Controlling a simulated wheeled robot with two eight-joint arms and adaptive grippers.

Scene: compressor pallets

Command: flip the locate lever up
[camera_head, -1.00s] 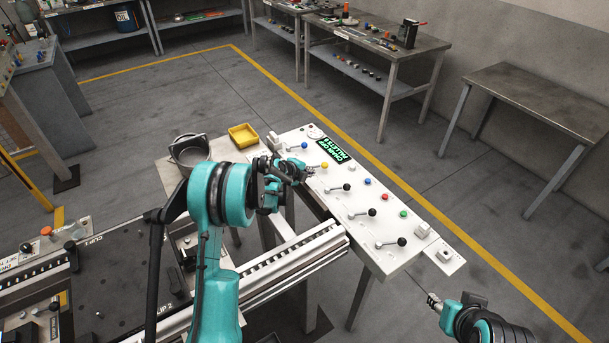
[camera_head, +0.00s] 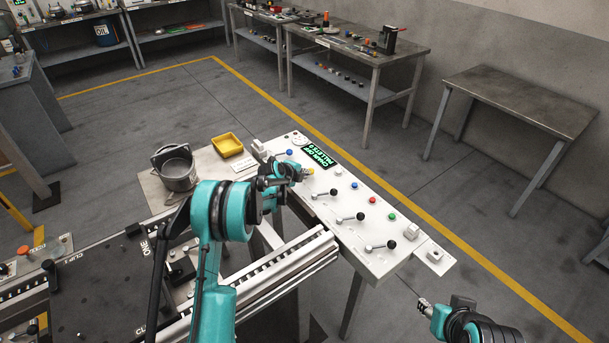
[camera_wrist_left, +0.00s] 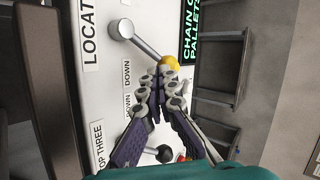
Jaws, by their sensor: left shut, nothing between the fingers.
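The locate lever (camera_wrist_left: 145,43) is a metal rod with a yellow knob (camera_wrist_left: 170,62), beside the LOCATE label in the left wrist view. Its rod runs from the round pivot at upper left down right to the knob. In the head view the yellow knob (camera_head: 310,171) shows at my left gripper's tips, and the gripper hides the rod. My left gripper (camera_head: 299,173) is shut and empty; its fingertips (camera_wrist_left: 155,88) lie right by the knob. I cannot tell whether they touch it. My right gripper (camera_head: 425,305) is low at the right, away from the panel, its fingers too small to read.
The white panel (camera_head: 325,221) carries a blue-knobbed lever (camera_head: 289,153), several black-knobbed levers (camera_head: 360,216), coloured buttons and a green-lit display (camera_head: 318,156). A yellow tray (camera_head: 228,145) and grey pot (camera_head: 178,173) stand left. Conveyor rails (camera_head: 290,262) run below my left arm.

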